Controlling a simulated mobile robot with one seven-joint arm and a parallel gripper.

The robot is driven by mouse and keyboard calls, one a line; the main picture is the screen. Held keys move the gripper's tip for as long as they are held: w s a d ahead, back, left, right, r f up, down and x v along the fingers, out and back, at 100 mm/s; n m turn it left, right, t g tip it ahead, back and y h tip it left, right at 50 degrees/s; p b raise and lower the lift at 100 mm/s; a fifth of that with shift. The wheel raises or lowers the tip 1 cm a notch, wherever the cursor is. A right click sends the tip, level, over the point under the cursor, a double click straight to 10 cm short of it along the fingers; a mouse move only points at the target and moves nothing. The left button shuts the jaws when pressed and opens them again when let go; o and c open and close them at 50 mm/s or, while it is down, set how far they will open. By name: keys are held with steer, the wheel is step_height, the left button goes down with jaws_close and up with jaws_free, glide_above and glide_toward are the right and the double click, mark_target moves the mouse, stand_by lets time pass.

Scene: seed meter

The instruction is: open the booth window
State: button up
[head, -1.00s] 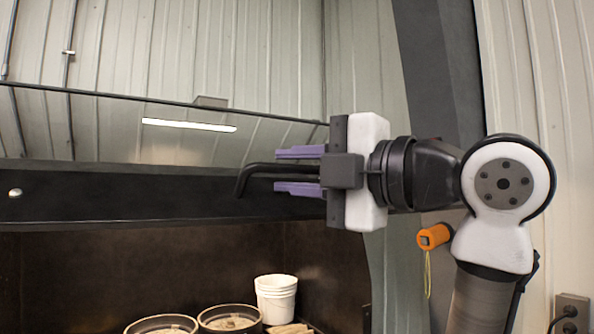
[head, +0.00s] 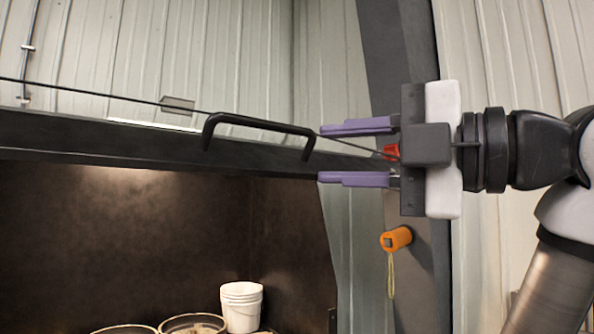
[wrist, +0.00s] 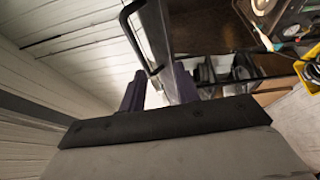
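The booth window shows in the head view as a thin glass pane (head: 60,100) with a dark top edge above the dark beam. Its black bar handle (head: 258,120) stands at the pane's right part. It also shows in the wrist view (wrist: 133,35), ahead of the fingers. My gripper (head: 320,157) is open, with its purple fingers pointing left. It is just right of the handle and does not hold it. In the wrist view, the pane's pale edge (wrist: 160,45) runs toward the gap between the fingers (wrist: 158,88); I cannot tell whether they touch it.
A dark beam (head: 130,140) crosses above the brown booth interior, where a white bucket (head: 241,307) and round tubs (head: 193,323) stand low. A grey post (head: 412,270) behind my gripper carries an orange device (head: 396,238) with a yellow cord and a red part (head: 391,152).

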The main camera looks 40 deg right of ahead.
steer(key=v, duration=0.2)
steer(key=shift+s+d, duration=0.15)
steer(key=shift+s, duration=0.2)
steer(key=shift+d+r+m, duration=0.15)
steer(key=shift+r+m, duration=0.05)
steer(key=shift+m, duration=0.1)
steer(key=c, duration=0.4)
steer(key=d+r+m+h, duration=0.1)
steer(key=r+m, duration=0.1)
steer(key=m, duration=0.1)
steer(key=s+d+r+m+t+h, duration=0.1)
steer(key=d+r+m, duration=0.1)
steer(key=m, duration=0.2)
steer(key=s+d+r+m+t+h, duration=0.1)
steer(key=d+r+m, duration=0.1)
steer(key=m, duration=0.2)
steer(key=shift+s+d+r, duration=0.1)
steer(key=shift+s, duration=0.15)
jaws_close()
steer(key=s+d+r+m+t+h, duration=0.25)
steer(key=d+r+m+h, duration=0.2)
steer(key=m, duration=0.65)
steer(key=w+p, duration=0.4)
steer(key=w, duration=0.7)
steer(key=shift+w+f+g+y, duration=0.15)
steer(key=shift+f+g+y, duration=0.2)
